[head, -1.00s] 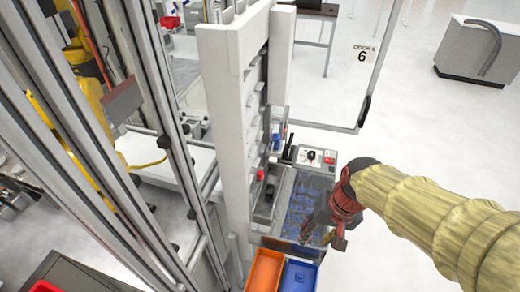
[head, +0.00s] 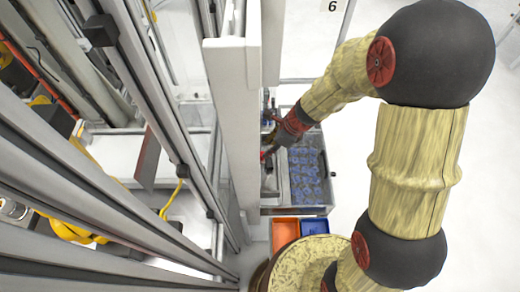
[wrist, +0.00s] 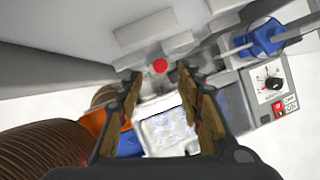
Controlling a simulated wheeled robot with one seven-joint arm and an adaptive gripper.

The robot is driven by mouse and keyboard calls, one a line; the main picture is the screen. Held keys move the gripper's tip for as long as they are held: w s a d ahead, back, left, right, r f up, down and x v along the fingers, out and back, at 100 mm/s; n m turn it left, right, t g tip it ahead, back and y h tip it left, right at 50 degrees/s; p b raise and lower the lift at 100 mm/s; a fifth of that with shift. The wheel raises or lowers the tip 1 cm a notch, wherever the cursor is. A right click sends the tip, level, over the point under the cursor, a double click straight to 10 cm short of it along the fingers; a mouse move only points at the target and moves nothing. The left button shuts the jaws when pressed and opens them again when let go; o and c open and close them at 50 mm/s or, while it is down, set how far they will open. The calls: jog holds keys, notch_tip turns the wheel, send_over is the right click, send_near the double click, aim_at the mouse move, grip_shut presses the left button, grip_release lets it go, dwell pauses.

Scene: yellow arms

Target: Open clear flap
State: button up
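No clear flap can be picked out with certainty. A grey-edged tray (head: 325,185) with several blue parts stands beside the tall white frame in the head view; whether a clear sheet covers it I cannot tell. In the wrist view a pale, glossy panel (wrist: 168,130) shows between my fingers. A round red knob (wrist: 160,66) lies just beyond and between the fingertips, near the white frame. My gripper (wrist: 158,80) is open, with a clear gap and nothing between its fingers. In the head view my gripper (head: 268,153) is small and partly hidden beside the white frame.
The tall white frame (head: 232,120) stands close on the left of my gripper. An orange bin (head: 285,232) and a blue bin (head: 314,226) sit below the tray. A control box with a dial (wrist: 270,83) and a blue part (wrist: 265,38) are at the right.

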aim_at(261, 153)
jog(key=b+x, duration=0.1)
jog(key=x, duration=0.7)
jog(key=shift+d+b, duration=0.1)
jog(key=shift+b, duration=0.3)
jog(key=shift+r, duration=0.1)
jog(key=shift+c, duration=0.8)
jog(key=c, duration=0.8)
jog(key=shift+w+d+m, duration=0.1)
jog(key=shift+m, duration=0.2)
grip_shut()
